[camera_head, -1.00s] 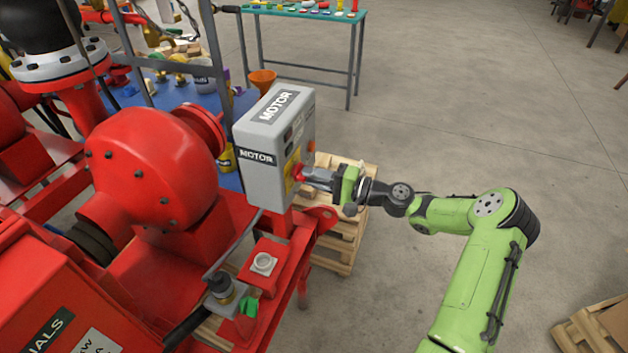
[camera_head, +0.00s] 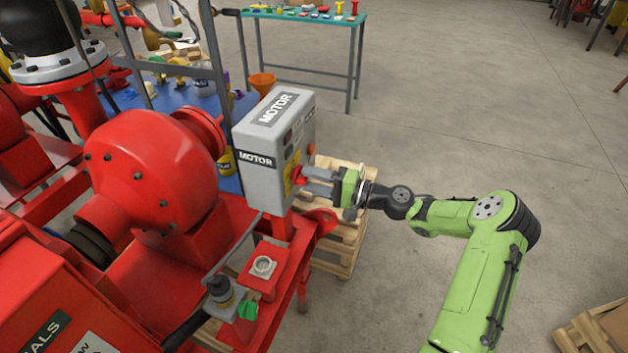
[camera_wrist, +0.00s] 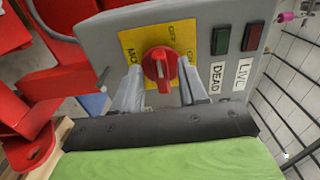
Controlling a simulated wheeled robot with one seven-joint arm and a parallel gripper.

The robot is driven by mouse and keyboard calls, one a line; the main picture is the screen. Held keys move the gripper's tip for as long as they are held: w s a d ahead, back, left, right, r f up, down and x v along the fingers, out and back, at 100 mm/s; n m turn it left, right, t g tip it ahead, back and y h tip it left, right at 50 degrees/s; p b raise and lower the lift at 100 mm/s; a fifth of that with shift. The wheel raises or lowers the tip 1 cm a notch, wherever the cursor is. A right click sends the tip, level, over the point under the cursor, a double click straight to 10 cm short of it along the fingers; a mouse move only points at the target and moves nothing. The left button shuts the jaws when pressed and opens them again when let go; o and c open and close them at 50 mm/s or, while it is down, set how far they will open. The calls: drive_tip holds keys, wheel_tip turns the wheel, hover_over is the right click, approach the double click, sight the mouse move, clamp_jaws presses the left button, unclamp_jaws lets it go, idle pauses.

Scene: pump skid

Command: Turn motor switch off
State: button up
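The grey motor box (camera_head: 262,178) stands on the red skid, with a red rotary switch (camera_head: 299,175) on its right-hand face. In the wrist view the red switch knob (camera_wrist: 160,69) sits on a yellow plate (camera_wrist: 131,42) with OFF lettering at its top. The knob's grip bar runs roughly up and down in that picture. My gripper (camera_head: 310,181) is at the switch, its fingers spread. In the wrist view the fingers of my gripper (camera_wrist: 160,82) lie either side of the knob, with small gaps seeming to show. Contact cannot be told for certain.
DEAD and LIVE labels sit below a green lamp (camera_wrist: 221,41) and a red lamp (camera_wrist: 252,37) beside the switch. A wooden pallet stack (camera_head: 338,246) stands below my gripper. A red pump housing (camera_head: 150,165) is left of the box. Open floor (camera_head: 460,110) lies right.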

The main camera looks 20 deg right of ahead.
drive_tip(key=p+v, duration=0.2)
drive_tip(key=v, duration=1.3)
drive_tip(key=shift+s+d, duration=0.25)
drive_tip(key=shift+d, duration=0.1)
drive_tip(key=s+a+r+n+g+h+p, duration=0.2)
drive_tip(key=s+a+r+n+g+h, duration=0.15)
drive_tip(key=a, duration=0.35)
drive_tip(key=s+a+r+n+g+h+p, duration=0.1)
drive_tip(key=s+a+r+n+g+h, duration=0.1)
drive_tip(key=a+g+h, duration=0.4)
drive_tip(key=s+r+t+h+p, duration=0.1)
drive_tip(key=s+r+t+h, duration=0.1)
drive_tip(key=s+r, duration=0.4)
drive_tip(key=s+r+n+t+h+p, duration=0.1)
drive_tip(key=s+r+t+h+p, duration=0.1)
drive_tip(key=s+r, duration=0.5)
drive_tip(key=s+h, duration=0.1)
drive_tip(key=s, duration=0.5)
drive_tip(key=shift+s+a+r, duration=0.15)
drive_tip(key=shift+s+r, duration=0.1)
drive_tip(key=shift+s, duration=0.1)
